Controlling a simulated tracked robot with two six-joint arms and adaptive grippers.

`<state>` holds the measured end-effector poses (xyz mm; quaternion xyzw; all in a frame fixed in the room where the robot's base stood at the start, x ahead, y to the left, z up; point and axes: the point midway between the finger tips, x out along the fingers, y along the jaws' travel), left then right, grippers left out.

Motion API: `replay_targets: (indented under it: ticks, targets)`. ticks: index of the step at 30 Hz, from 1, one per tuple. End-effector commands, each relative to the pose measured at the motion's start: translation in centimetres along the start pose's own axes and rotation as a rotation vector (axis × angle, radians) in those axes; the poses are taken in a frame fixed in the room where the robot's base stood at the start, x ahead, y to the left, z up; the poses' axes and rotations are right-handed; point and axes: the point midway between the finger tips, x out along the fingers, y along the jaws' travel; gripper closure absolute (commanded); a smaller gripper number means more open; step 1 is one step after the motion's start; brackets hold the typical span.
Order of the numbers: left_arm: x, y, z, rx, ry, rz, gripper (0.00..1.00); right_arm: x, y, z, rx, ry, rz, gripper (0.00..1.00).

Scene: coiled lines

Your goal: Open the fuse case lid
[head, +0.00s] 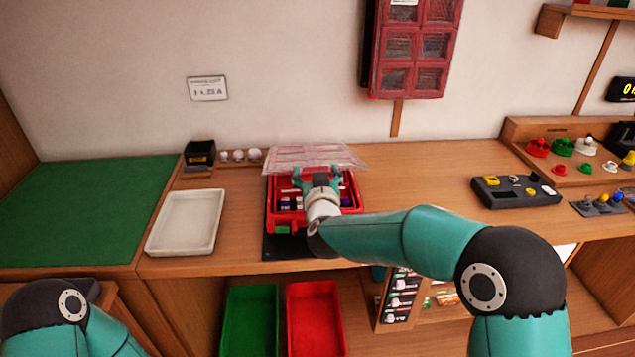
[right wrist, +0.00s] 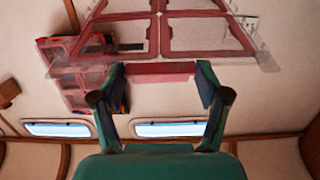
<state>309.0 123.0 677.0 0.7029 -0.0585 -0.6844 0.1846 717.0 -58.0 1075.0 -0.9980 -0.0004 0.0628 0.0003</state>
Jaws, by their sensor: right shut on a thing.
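The red fuse case (head: 272,217) lies on a dark mat on the counter, with small dark and coloured items visible inside. Its clear lid with a red frame (head: 290,155) is raised at the back of the case, away from the front rim. My right gripper (head: 320,174) reaches over the case to the lid. In the right wrist view, its fingers (right wrist: 160,80) are shut on the red edge tab of the lid (right wrist: 160,68), and the clear panes spread beyond it. The exact lid angle is hard to tell. My left gripper is out of view; only part of the left arm shows.
A white tray (head: 186,222) and a green mat (head: 80,210) lie to the left. A dark box (head: 200,153) stands behind the tray. A red wall cabinet (head: 415,48) hangs above. A grey device (head: 515,192) sits right. Green (head: 250,320) and red bins (head: 315,320) are below.

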Motion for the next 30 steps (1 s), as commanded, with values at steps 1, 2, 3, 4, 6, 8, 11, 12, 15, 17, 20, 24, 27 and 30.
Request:
replay_targets:
  ticks: [1,2,3,4,6,8,11,12,15,17,20,24,27,30]
  targets:
    - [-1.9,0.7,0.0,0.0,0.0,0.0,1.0,0.3,0.1,-2.7,0.001,0.009,0.003,0.88]
    - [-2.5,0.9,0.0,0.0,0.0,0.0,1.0,0.5,0.1,-3.4,0.001,0.009,0.003,0.88]
    - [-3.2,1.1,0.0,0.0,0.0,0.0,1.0,0.8,0.1,-4.4,0.001,0.009,0.004,0.88]
    - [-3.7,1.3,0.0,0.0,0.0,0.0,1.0,1.0,0.1,-5.0,0.0,0.009,0.003,0.88]
    - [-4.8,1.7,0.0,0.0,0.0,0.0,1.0,1.6,0.2,-6.3,0.0,0.009,0.004,0.88]
    - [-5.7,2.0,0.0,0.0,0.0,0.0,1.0,2.0,0.2,-7.3,0.0,0.008,0.004,0.88]
    - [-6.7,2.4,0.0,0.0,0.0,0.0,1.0,2.7,0.2,-8.4,0.0,0.007,0.005,0.88]
    - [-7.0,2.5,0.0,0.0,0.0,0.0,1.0,3.0,0.2,-8.8,0.0,0.007,0.004,0.88]
    - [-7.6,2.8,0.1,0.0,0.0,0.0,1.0,3.4,0.2,-9.4,0.0,0.006,0.004,0.88]
    - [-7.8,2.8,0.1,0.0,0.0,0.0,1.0,3.6,0.2,-9.6,-0.001,0.007,0.004,0.88]
    - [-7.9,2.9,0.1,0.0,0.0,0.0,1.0,3.8,0.2,-9.8,-0.001,0.006,0.004,0.88]
    - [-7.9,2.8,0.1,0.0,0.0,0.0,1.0,3.9,0.2,-9.7,-0.001,0.006,0.005,0.88]
    - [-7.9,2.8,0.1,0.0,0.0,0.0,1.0,3.9,0.2,-9.7,-0.001,0.006,0.005,0.88]
    - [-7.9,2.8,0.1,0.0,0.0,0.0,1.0,3.9,0.2,-9.6,-0.001,0.005,0.005,0.88]
